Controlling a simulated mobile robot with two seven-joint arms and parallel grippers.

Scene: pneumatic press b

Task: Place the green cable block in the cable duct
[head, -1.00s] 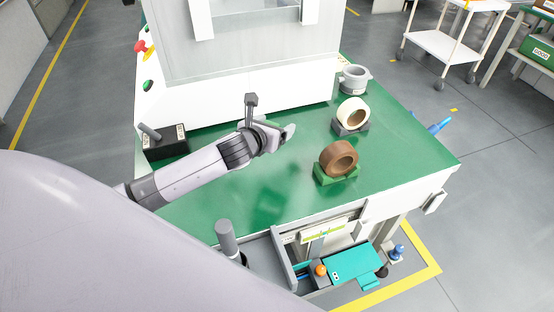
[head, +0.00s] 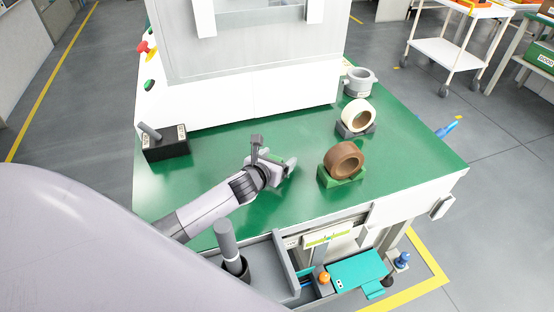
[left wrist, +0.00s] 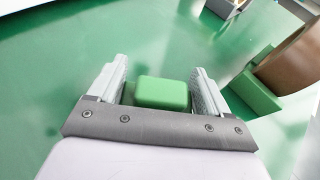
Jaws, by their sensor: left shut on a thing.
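The green cable block (left wrist: 163,93) sits between the two grey fingers of my left gripper (left wrist: 160,70) in the left wrist view. My left gripper is shut on it. In the head view my left gripper (head: 283,170) is over the green bench top, left of the brown tape roll. I cannot clearly make out the cable duct in either view. My right gripper is not in view.
The brown tape roll (head: 345,159) sits on a green holder (head: 343,180). A cream roll (head: 357,114), grey cup (head: 359,82) and black box (head: 166,144) stand on the bench (head: 220,145). A teal part (head: 358,271) is at the front. The bench centre is clear.

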